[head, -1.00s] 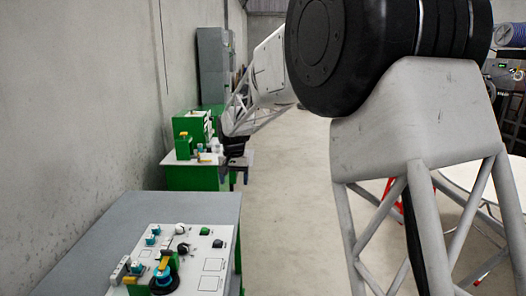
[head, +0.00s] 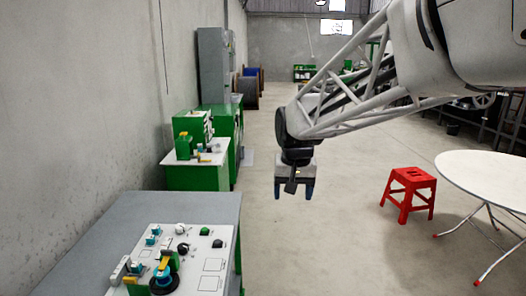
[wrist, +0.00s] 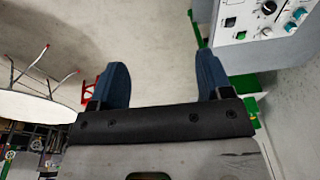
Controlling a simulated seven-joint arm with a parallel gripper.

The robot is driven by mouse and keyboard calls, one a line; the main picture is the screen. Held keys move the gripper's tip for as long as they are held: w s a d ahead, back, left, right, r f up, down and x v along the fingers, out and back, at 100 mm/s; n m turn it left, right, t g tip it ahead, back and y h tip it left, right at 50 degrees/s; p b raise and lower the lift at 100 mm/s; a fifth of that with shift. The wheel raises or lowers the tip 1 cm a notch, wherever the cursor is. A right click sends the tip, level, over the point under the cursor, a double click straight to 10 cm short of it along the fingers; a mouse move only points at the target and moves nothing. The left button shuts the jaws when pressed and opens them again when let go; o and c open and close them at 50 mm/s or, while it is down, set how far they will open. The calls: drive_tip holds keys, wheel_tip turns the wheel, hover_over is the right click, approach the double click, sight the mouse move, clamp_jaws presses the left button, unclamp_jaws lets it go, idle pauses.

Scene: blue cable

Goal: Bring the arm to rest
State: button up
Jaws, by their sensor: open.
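My gripper (head: 294,190) hangs at the end of my arm over the open floor, right of the grey workbench, with its fingers pointing down. Its two blue fingers stand wide apart and nothing is between them. In the wrist view, the open gripper (wrist: 160,82) shows bare concrete floor between its fingers. No blue cable can be made out in the gripper.
A grey workbench (head: 95,225) with a control panel (head: 207,260) stands at the lower left. Green cabinets (head: 190,178) line the left wall. A red stool (head: 408,190) and a round white table (head: 485,172) stand at the right. The middle floor is clear.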

drive_tip(key=s+d+f, duration=0.2)
drive_tip(key=s+d, duration=0.1)
drive_tip(key=s, duration=0.6)
drive_tip(key=s+d+f, duration=0.2)
drive_tip(key=s+d, duration=0.2)
drive_tip(key=s, duration=0.6)
drive_tip(key=s+d+f, duration=0.2)
drive_tip(key=s+d, duration=0.2)
drive_tip(key=s, duration=0.6)
drive_tip(key=shift+s+f+t, duration=0.2)
drive_tip(key=shift+f+t, duration=0.05)
drive_tip(key=shift+t, duration=0.15)
